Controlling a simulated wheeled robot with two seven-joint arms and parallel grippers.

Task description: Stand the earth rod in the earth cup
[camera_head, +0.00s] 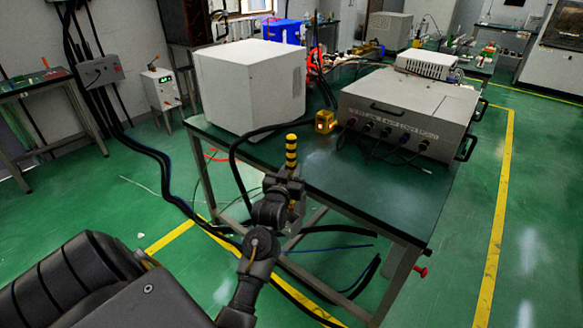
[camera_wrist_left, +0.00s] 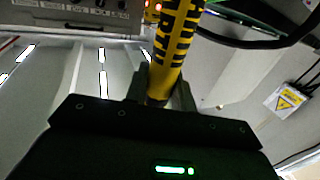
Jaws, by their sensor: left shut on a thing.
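The earth rod (camera_head: 291,150), striped yellow and black, stands roughly upright in the head view, with its upper part above my left gripper (camera_head: 284,192). The gripper is shut on it in front of the table's near edge. In the left wrist view the rod (camera_wrist_left: 176,45) rises from between the two fingers of my left gripper (camera_wrist_left: 160,93). The rod's lower part is mostly hidden by the gripper. My right gripper is not in view.
The dark-topped table (camera_head: 375,196) carries a white box (camera_head: 250,85), a small yellow box with a red light (camera_head: 326,122) and a grey generator unit (camera_head: 410,112) with front cables. A black cable loops near the rod. The table's front right is clear.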

